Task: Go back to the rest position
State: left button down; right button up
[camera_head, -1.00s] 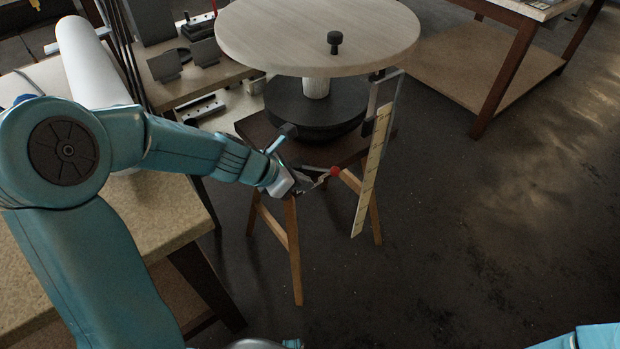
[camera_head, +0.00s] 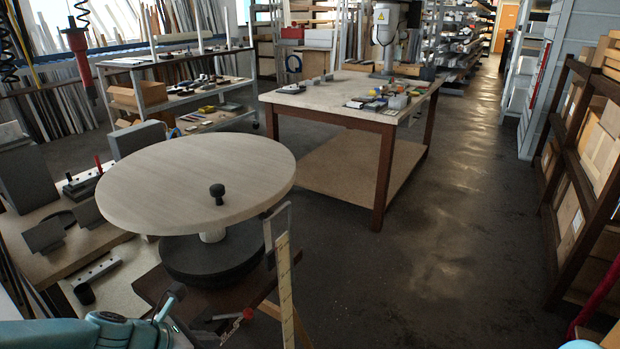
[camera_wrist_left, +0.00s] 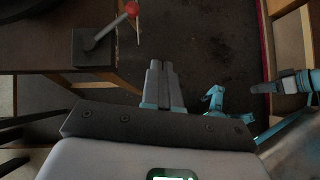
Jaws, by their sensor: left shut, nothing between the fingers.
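In the head view only part of my left arm (camera_head: 90,335) shows, low in the bottom left corner, and its gripper is hard to make out at the lower edge. In the left wrist view the two fingers of my left gripper (camera_wrist_left: 160,70) lie together, shut and empty, over the dark floor. They are close to a lever with a red knob (camera_wrist_left: 131,8), on the upper left. In the same view a teal and dark arm end (camera_wrist_left: 285,86), which looks like my right one, comes in from the right; its jaws are too small to judge.
A round table top (camera_head: 190,175) with a black knob (camera_head: 217,193) stands on a dark base at left. A yellow ruled strip (camera_head: 285,290) stands upright beside it. A wooden workbench (camera_head: 345,105) holds small items behind. Shelving (camera_head: 590,170) lines the right; the floor between is clear.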

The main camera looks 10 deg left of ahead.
pick_arm(q)
jog(key=s+d+f+m+g+p, duration=0.1)
jog(key=s+d+f+m+g, duration=0.1)
jog(key=s+d+f+m, duration=0.2)
jog(key=s+d+f+m+g+p, duration=0.1)
jog(key=s+d+f+m, duration=0.4)
jog(key=f+m, duration=0.5)
jog(key=s+d+f+m+g+p, duration=0.1)
jog(key=s+d+f+m+g, duration=0.2)
jog(key=m, duration=1)
jog(key=shift+s+d+f+g+y+p, duration=0.4)
jog(key=shift+s+d+f, duration=0.6)
jog(key=shift+s+f, duration=1.3)
jog(key=shift+w+a+f, duration=0.1)
jog(key=shift+a+f, duration=0.05)
jog(key=shift+f, duration=0.05)
